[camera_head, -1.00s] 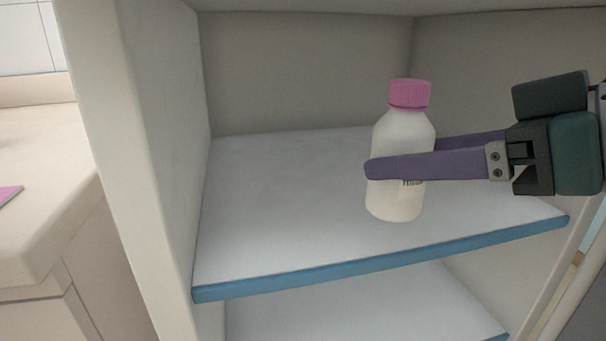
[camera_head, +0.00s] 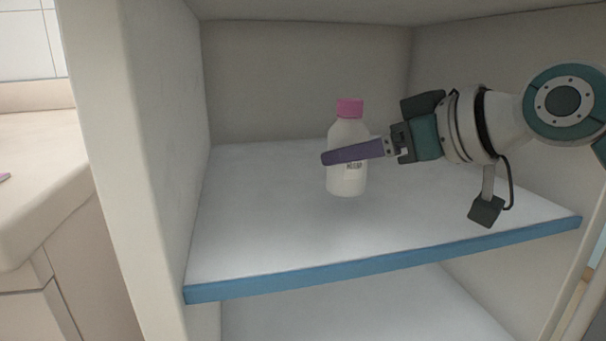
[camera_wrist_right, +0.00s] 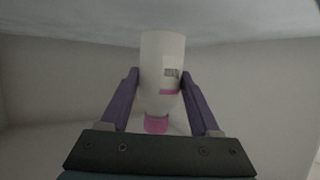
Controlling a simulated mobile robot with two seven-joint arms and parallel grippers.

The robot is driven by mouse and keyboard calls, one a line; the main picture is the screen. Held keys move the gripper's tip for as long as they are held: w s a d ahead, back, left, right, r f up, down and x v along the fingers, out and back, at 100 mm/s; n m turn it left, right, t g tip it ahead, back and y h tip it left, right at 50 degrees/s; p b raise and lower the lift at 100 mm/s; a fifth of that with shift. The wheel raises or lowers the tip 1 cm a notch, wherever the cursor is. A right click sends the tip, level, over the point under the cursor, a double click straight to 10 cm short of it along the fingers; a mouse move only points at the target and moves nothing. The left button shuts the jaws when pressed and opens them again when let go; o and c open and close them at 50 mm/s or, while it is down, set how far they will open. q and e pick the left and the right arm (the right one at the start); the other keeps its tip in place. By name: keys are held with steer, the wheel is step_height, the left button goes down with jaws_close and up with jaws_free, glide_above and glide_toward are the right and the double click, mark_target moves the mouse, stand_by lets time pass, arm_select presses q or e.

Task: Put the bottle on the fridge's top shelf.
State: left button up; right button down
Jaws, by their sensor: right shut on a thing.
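The white bottle (camera_head: 346,181) with a pink cap is upright inside the fridge, over the middle of the top shelf (camera_head: 250,240). My right gripper (camera_head: 340,155) is shut on the bottle, its purple fingers on either side of the body. In the right wrist view the bottle (camera_wrist_right: 162,60) also sits between both fingers, with its label and pink cap showing. I cannot tell for sure whether the bottle's base touches the shelf. My left gripper is not in view.
The shelf has a blue front edge (camera_head: 390,260) and is otherwise bare. The fridge's left wall (camera_head: 150,130) stands beside it, and a lower shelf (camera_head: 350,305) shows underneath. A pale counter (camera_head: 40,190) is at the left.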

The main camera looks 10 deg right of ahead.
step_height(320, 180, down, 2)
steer(key=shift+f, duration=0.1)
steer(key=shift+w+f+b, duration=0.15)
steer(key=shift+f+b, duration=0.05)
steer(key=shift+b, duration=0.25)
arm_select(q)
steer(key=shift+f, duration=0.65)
arm_select(e)
steer(key=shift+r, duration=0.15)
steer(key=shift+f, duration=0.25)
steer(key=shift+c, duration=0.6)
jaws_free()
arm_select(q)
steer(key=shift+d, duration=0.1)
arm_select(e)
steer(key=shift+r, duration=0.1)
